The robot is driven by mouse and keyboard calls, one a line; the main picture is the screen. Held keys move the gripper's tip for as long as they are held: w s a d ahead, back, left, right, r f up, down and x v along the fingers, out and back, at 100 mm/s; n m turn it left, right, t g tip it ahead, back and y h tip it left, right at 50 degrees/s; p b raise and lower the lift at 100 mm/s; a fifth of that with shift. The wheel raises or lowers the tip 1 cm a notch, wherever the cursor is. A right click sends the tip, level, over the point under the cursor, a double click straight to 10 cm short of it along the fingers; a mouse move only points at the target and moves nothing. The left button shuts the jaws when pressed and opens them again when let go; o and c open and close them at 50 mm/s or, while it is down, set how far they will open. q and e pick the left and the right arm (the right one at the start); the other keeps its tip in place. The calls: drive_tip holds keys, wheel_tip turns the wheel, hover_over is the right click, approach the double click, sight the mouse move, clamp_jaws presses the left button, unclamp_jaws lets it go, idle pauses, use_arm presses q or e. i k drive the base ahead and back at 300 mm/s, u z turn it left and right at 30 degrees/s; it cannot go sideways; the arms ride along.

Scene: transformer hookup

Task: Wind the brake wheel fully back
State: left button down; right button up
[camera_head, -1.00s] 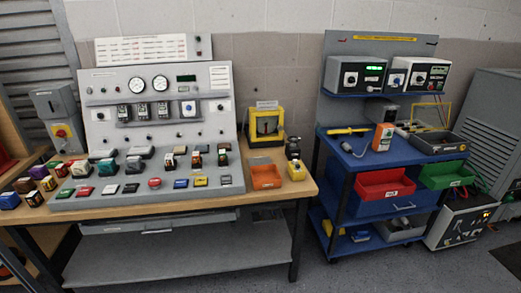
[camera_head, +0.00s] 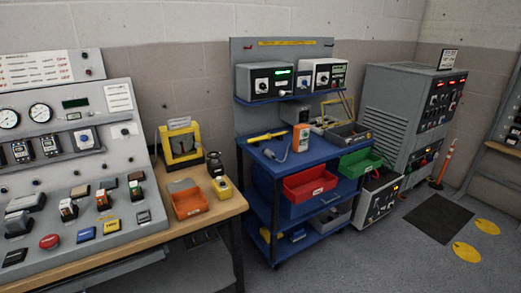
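I cannot make out a brake wheel in the head view. Neither of my grippers is in view. A tall grey louvred cabinet (camera_head: 387,121) stands right of the blue cart, with dark panels of knobs and red displays (camera_head: 440,101) on its right-hand face. The knobs are too small to tell whether one is a wheel.
A bench with a sloped grey control panel (camera_head: 62,165) is at left. A blue cart (camera_head: 268,155) holds two meter units, a red bin (camera_head: 310,184) and a green bin (camera_head: 360,162). A dark floor mat (camera_head: 438,218) and yellow floor discs (camera_head: 466,252) lie at right, on open floor.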

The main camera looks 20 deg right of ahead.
sight(213, 154)
drive_tip(key=z, duration=0.35)
drive_tip(key=i, duration=1.4)
drive_tip(key=u, duration=0.7)
